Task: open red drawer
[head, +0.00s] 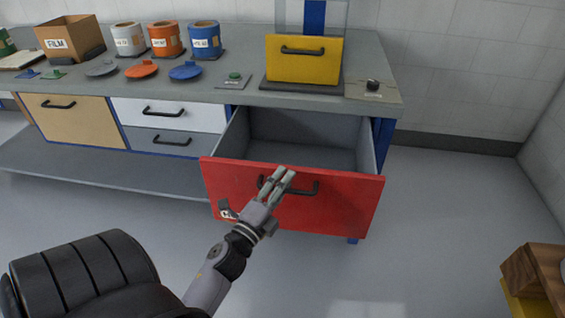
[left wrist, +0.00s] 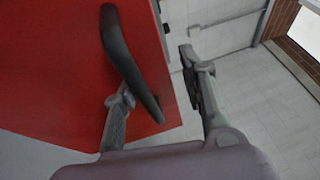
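The red drawer (head: 335,207) is pulled well out of the workbench in the head view, and its grey inside looks empty. Its dark bar handle (head: 305,188) runs across the red front. My left gripper (head: 286,175) is at the left part of this handle. In the left wrist view the handle (left wrist: 128,62) lies close to the left finger, partly covering it. The right finger stands clearly apart from the handle, so the left gripper (left wrist: 158,75) is open. Whether the left finger touches the handle I cannot tell. My right gripper is not in view.
The workbench top (head: 220,75) carries a cardboard box (head: 68,42), several coloured canisters with lids, and a yellow-fronted unit (head: 304,60). A tan drawer (head: 72,120) and a white drawer (head: 168,113) are shut. Floor is clear right of the red drawer; a wooden object (head: 535,280) stands lower right.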

